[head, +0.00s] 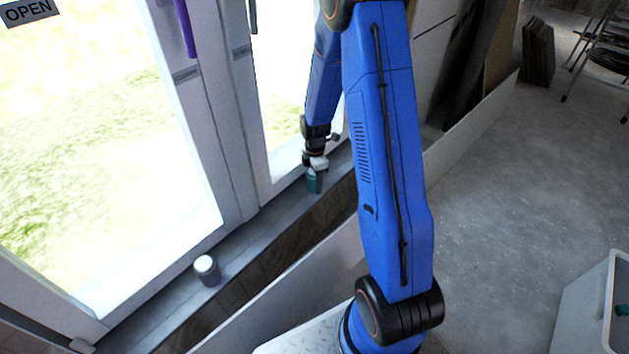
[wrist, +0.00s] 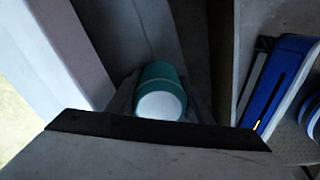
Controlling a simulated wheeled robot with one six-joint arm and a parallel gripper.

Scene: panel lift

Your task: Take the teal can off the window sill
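The teal can (head: 314,184) stands on the grey window sill (head: 240,246), by the window frame. Its teal side and pale round end also show in the wrist view (wrist: 160,88), in the middle. My gripper (head: 317,170) is at the can from above. In the wrist view one grey finger lies on each side of the can, with no clear gap between. I cannot tell whether the fingers press on it. The can's lower part is small and dark in the head view, so I cannot tell if it touches the sill.
A grey can with a white lid (head: 206,270) stands on the sill, nearer the camera. The window frame (head: 225,130) rises along the sill's left side, with a purple handle (head: 186,28). A pale bin (head: 596,305) stands at lower right. The concrete floor (head: 510,200) at right is open.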

